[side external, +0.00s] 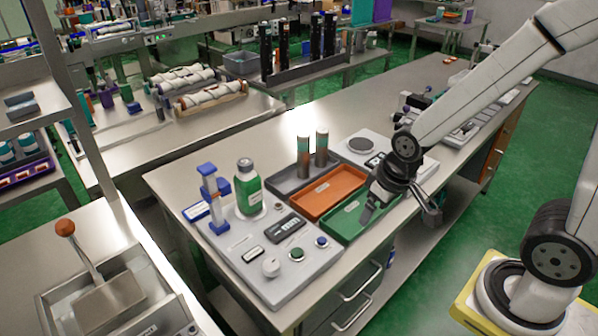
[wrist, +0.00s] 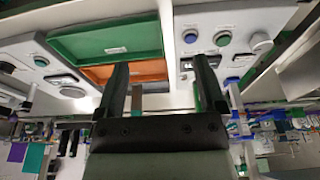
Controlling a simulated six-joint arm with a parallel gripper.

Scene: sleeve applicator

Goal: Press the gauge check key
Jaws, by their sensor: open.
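A pale control panel (side external: 283,262) on the near bench carries a round knob (side external: 271,267), a green-topped button (side external: 296,254), a blue-topped button (side external: 321,241) and a dark display (side external: 283,226). Which control is the gauge check key cannot be told; labels are too small to read. In the wrist view, round buttons (wrist: 222,38) show on a pale panel right of the fingers.
An orange tray (side external: 328,191) and a grey tray (side external: 289,181) with two upright tubes (side external: 303,158) lie behind the green tray. A green bottle (side external: 247,188) and a blue-and-white stand (side external: 212,194) rise from the panel's back. Another pale unit (side external: 365,147) stands farther right.

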